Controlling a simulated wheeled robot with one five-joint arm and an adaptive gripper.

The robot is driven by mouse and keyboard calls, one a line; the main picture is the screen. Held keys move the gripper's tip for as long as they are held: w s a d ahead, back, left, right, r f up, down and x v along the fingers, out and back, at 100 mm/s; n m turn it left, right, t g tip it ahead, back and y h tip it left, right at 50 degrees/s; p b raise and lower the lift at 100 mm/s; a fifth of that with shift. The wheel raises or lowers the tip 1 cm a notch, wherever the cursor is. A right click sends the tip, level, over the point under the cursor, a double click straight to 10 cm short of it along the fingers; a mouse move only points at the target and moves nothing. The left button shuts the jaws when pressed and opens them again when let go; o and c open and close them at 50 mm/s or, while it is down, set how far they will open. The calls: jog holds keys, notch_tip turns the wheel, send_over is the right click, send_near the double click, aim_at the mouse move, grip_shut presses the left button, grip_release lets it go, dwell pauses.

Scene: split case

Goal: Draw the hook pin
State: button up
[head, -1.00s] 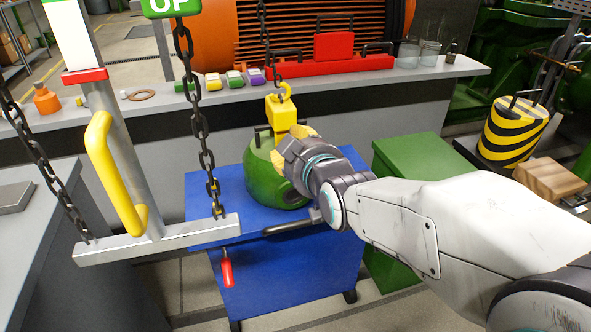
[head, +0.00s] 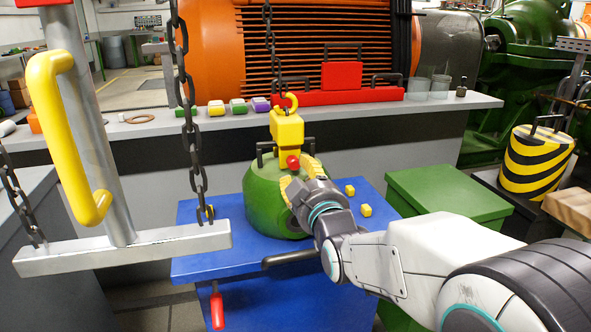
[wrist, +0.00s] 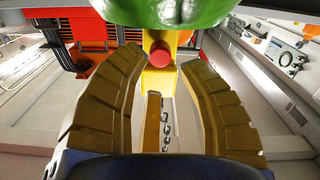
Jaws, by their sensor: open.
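The hook pin (head: 293,162) shows as a red knob on the front of the yellow hook block (head: 287,130), which hangs on a chain above the green case (head: 268,205). My gripper (head: 299,177) is open, close in front of the block. Nothing is held. The pin's shaft is hidden. The green case (wrist: 160,10) fills the top middle of the wrist view.
The case stands on a blue cart (head: 215,260) with small yellow blocks (head: 364,210) at its right. A hanging metal bar (head: 125,248) with a yellow handle (head: 70,140) fills the left. A green box (head: 445,195) and a striped yellow-black cylinder (head: 538,165) stand right.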

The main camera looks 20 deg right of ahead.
aim_at(295, 165)
jog(key=shift+w+b, duration=0.4)
jog(key=shift+w, duration=2.2)
jog(key=shift+o, duration=0.3)
grip_shut()
